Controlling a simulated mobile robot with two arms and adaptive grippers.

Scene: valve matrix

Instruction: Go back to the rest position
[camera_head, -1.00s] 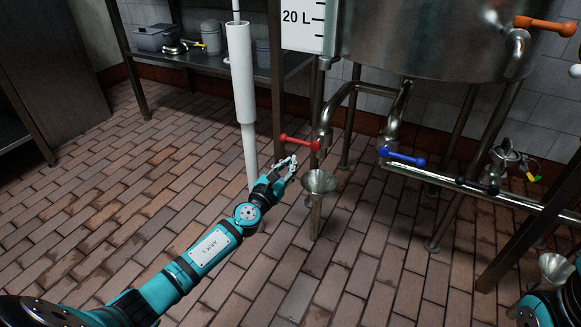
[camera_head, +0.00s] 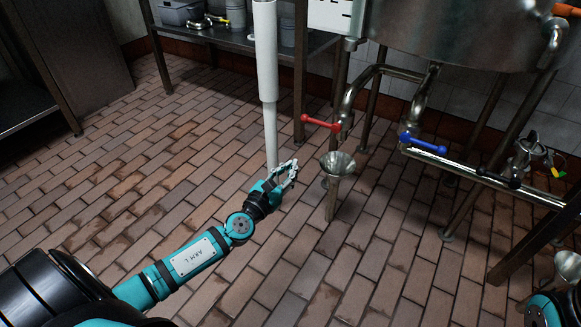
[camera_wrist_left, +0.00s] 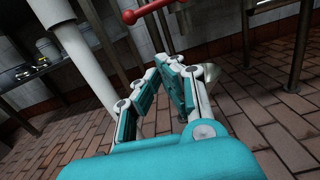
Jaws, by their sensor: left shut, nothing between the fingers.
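My left gripper (camera_head: 288,171) is shut and empty, held out over the tiled floor. In the head view it appears between the white pipe (camera_head: 267,90) and the metal funnel (camera_head: 337,164), apart from the funnel. The left wrist view shows its fingers (camera_wrist_left: 168,66) closed together, with the red valve handle (camera_wrist_left: 150,10) beyond and above them. The red valve handle (camera_head: 321,124) also shows in the head view, above and to the right of the gripper. Part of my right arm (camera_head: 543,308) shows at the lower right edge; its gripper is out of frame.
A blue valve handle (camera_head: 422,144) is on the pipework under the steel tank (camera_head: 455,30). A second funnel (camera_head: 567,265) is at the right edge. A shelf (camera_head: 235,42) with containers stands at the back. The brick floor (camera_head: 130,190) at left is clear.

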